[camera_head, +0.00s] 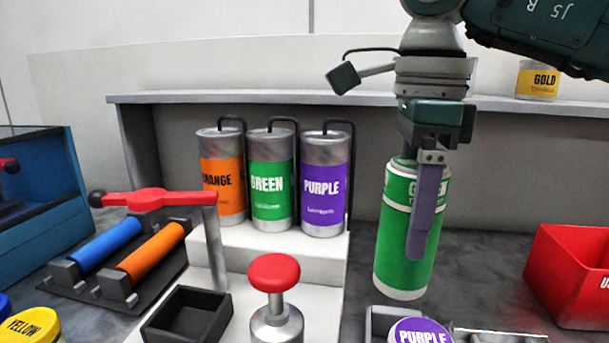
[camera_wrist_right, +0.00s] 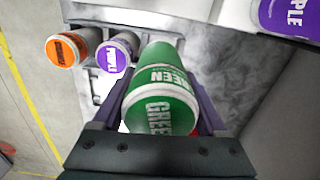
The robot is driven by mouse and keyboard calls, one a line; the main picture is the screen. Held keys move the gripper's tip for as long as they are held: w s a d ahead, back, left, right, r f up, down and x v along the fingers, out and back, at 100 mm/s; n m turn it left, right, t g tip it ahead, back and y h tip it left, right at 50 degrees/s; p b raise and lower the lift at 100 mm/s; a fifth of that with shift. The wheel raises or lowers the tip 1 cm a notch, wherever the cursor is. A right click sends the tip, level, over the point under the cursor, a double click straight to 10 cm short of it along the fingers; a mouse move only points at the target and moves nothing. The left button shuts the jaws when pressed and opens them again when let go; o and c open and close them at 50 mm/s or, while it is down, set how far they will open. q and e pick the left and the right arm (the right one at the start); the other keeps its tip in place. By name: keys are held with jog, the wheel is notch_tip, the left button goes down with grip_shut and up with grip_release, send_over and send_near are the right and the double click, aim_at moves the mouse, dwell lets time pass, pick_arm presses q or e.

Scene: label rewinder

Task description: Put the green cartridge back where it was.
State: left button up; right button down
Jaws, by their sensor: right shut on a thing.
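The green cartridge (camera_head: 394,240) is a green cylinder with a white band and a white base. My right gripper (camera_head: 425,215) is shut on it and holds it roughly upright, slightly tilted, in front of the grey back panel. The right wrist view shows the cartridge (camera_wrist_right: 160,85) between the two fingers (camera_wrist_right: 162,105), its labelled top towards the camera. Below it in the head view is a rack (camera_head: 500,338) at the bottom edge, with a purple-topped cartridge (camera_head: 420,332) in it. The right wrist view shows purple (camera_wrist_right: 117,52) and orange (camera_wrist_right: 70,48) cartridges side by side. My left gripper is not in view.
Orange (camera_head: 223,180), green (camera_head: 271,185) and purple (camera_head: 323,190) canisters stand on a white step. A red bin (camera_head: 570,275) is at right. A red-knobbed press (camera_head: 275,290), a black tray (camera_head: 188,315) and rollers (camera_head: 140,255) are at left. A gold jar (camera_head: 537,80) sits on the shelf.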

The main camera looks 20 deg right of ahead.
aim_at(408, 294)
jog(key=f+m, duration=0.1)
jog(key=d+f+m, duration=0.1)
jog(key=f, duration=0.1)
jog(key=f+m+b, duration=0.1)
jog(key=shift+d+f, duration=0.25)
jog(key=shift+f, duration=0.05)
notch_tip(408, 294, down, 7)
jog(key=b, duration=0.5)
jog(key=shift+r+b, duration=0.1)
jog(key=shift+b, duration=0.25)
pick_arm(q)
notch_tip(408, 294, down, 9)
jog(key=b, duration=0.1)
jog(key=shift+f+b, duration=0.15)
jog(key=shift+b, duration=0.15)
pick_arm(e)
jog(key=shift+f, duration=1)
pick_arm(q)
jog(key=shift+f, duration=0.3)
pick_arm(e)
jog(key=shift+f, duration=0.35)
jog(key=shift+c, duration=1.4)
grip_release()
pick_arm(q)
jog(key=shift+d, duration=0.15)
pick_arm(e)
jog(key=shift+o, duration=1.4)
jog(key=shift+r, duration=0.1)
